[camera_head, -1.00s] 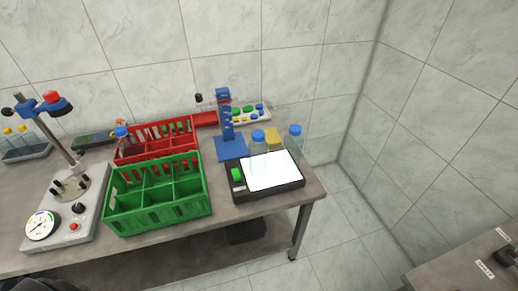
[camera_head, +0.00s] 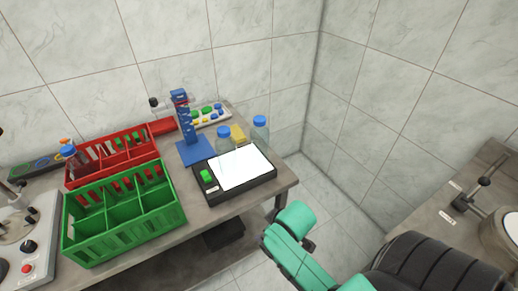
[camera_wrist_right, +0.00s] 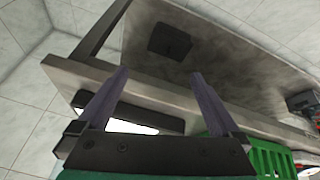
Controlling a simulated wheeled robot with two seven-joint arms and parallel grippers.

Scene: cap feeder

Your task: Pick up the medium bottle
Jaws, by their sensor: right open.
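Two clear bottles with blue caps stand at the back right of the bench in the head view: a left one (camera_head: 225,139) behind the black device with a white plate, and a right one (camera_head: 260,129) near the bench's end. A third blue-capped bottle (camera_head: 69,155) is at the left end of the red rack. I cannot tell for sure which is the medium one. My right gripper (camera_wrist_right: 160,74) is open and empty in the right wrist view, near the bench edge, with no bottle between its fingers. My left gripper is out of view.
The black device (camera_head: 265,187) with its white plate lies in front of the bottles. Another bench (camera_head: 440,205) is at right.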

